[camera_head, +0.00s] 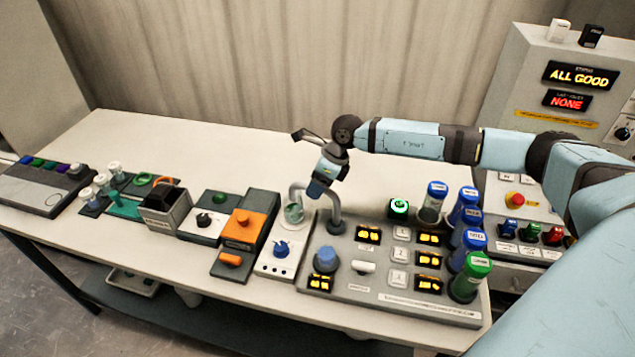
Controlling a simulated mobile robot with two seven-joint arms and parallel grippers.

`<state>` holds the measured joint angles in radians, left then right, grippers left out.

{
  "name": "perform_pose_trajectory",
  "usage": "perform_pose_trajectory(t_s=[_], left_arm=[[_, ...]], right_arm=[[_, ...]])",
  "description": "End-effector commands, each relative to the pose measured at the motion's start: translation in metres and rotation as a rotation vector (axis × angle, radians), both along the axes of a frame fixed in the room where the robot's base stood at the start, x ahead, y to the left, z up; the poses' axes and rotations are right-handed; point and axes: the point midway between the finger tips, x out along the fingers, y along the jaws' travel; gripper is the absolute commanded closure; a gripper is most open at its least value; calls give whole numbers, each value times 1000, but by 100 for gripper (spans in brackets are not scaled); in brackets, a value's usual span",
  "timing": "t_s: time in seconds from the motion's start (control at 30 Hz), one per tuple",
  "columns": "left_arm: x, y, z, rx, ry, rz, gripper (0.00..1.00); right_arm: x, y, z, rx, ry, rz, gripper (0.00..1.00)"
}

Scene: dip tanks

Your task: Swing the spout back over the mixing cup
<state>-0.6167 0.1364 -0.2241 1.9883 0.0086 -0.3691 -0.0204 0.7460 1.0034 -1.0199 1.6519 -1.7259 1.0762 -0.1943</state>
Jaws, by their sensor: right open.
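The grey spout (336,214) rises from the left part of the grey control panel (365,293) and bends over toward the left. Its downturned end appears above the mixing cup (294,214), a small clear cup with a greenish tint; exact alignment is hard to tell. My right gripper (316,189) points down at the spout's upper part and hides some of it. It is open, but its fingertips are small, and I cannot tell whether they touch the spout. My left gripper is not in view.
A white block with a blue knob (282,249) stands in front of the cup. Blue-capped bottles (468,240) and a green-capped bottle (468,278) stand on the panel's right. An orange-topped box (243,227) is at left. The table's back strip (215,145) is clear.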

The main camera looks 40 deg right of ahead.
Motion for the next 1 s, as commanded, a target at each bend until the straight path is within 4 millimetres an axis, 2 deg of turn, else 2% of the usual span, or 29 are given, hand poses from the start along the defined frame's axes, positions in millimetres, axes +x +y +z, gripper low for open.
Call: perform_pose_trajectory(t_s=[0.13,0.17,0.3,0.4,0.73,1.0], left_arm=[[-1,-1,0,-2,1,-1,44],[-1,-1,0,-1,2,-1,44],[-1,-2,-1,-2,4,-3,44],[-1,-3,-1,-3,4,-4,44],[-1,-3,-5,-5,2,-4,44],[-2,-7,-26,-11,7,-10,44]], right_arm=[[0,0,0,0,0,0,44],[0,0,0,0,0,0,49],[0,0,0,0,0,0,81],[0,0,0,1,0,-1,100],[-1,2,-1,3,-1,34,100],[-6,8,-4,1,-2,192,100]])
